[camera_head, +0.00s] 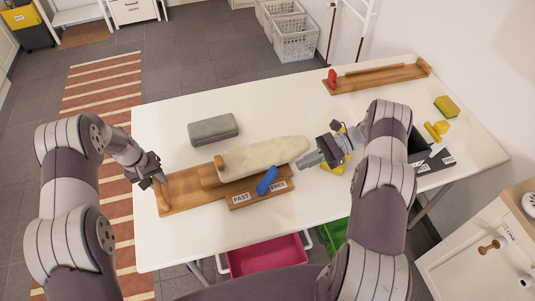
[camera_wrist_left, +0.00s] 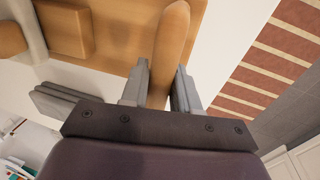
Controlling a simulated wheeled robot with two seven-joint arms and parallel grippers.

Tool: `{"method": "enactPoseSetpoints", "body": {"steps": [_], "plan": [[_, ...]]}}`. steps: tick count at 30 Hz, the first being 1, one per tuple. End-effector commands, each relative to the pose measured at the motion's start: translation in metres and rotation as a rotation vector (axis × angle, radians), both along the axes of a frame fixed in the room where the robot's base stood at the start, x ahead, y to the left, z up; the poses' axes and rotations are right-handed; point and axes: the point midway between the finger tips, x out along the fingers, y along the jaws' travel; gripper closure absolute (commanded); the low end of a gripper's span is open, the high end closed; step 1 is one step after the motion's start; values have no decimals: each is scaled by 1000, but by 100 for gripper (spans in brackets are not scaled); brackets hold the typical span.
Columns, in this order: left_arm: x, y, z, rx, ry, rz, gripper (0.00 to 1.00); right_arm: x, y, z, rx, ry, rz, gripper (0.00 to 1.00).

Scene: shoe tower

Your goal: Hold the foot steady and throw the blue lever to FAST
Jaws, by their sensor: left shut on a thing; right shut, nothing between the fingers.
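A wooden base (camera_head: 187,194) lies on the white table and carries a long cream foot-shaped form (camera_head: 262,157). A blue lever (camera_head: 266,181) stands on its front side block, between the FAST label (camera_head: 240,199) on the left and the FREE label (camera_head: 279,186) on the right. The lever leans up and to the right. My left gripper (camera_head: 157,181) is shut on the wooden end bar (camera_wrist_left: 170,50) at the base's left end; the left wrist view shows a finger on each side of it. My right gripper (camera_head: 308,160) is shut and empty by the cream form's right end.
A grey block (camera_head: 213,129) lies behind the base. A second wooden board (camera_head: 385,77) with a red part (camera_head: 332,77) is at the back right. The table's left area is clear.

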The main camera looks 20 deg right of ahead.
Motion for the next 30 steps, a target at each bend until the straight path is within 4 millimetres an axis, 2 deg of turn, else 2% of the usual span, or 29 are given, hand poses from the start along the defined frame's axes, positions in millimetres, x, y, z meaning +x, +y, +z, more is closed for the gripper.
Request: {"method": "enactPoseSetpoints", "body": {"steps": [6,10,30], "plan": [[-2,0,-4,1,5,-2,100,-2,36,-11,0,0,0,100],[-2,0,-3,1,4,-2,100,-2,47,-15,0,1,-1,100],[0,0,-2,1,0,-1,100,-2,56,-10,-56,-3,-2,100]]}}
